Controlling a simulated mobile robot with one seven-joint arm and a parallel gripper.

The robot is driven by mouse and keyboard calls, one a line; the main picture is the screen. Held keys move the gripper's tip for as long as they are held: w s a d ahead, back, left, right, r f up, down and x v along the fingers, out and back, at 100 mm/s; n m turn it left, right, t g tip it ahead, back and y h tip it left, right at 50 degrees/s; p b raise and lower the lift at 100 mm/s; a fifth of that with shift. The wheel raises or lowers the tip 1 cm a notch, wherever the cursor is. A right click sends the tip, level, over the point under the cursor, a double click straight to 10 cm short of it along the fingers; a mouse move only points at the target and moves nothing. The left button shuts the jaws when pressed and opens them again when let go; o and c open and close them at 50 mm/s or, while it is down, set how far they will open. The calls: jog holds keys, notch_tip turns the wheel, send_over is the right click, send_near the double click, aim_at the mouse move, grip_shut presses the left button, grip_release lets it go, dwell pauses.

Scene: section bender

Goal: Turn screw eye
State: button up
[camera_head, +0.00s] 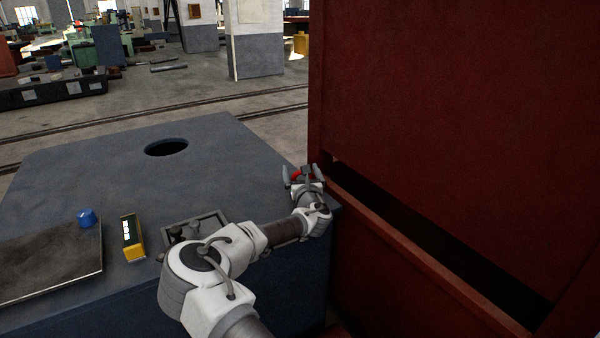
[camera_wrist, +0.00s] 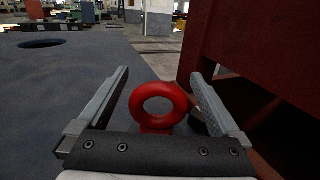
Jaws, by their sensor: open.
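The screw eye is a red ring (camera_wrist: 158,88) standing upright near the blue-grey table's edge. In the wrist view it shows between the two fingers of my gripper (camera_wrist: 160,100), which are spread apart on either side of it. The ring's hole faces the wrist camera, and its base is partly hidden by my gripper's body. In the head view a small red part of the screw eye (camera_head: 296,174) shows at my gripper (camera_head: 303,172), at the table's right corner. I cannot tell whether either finger touches the ring.
A tall dark red machine panel (camera_head: 460,110) stands close to the right of my gripper. The blue-grey table (camera_head: 90,180) has a round hole (camera_head: 166,147). A yellow-green box (camera_head: 132,238), a blue knob (camera_head: 86,217) and a dark plate (camera_head: 50,262) lie at left. The table's middle is clear.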

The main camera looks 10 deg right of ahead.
jog(key=shift+w, duration=0.65)
jog(key=shift+c, duration=0.2)
jog(key=c, duration=1.2)
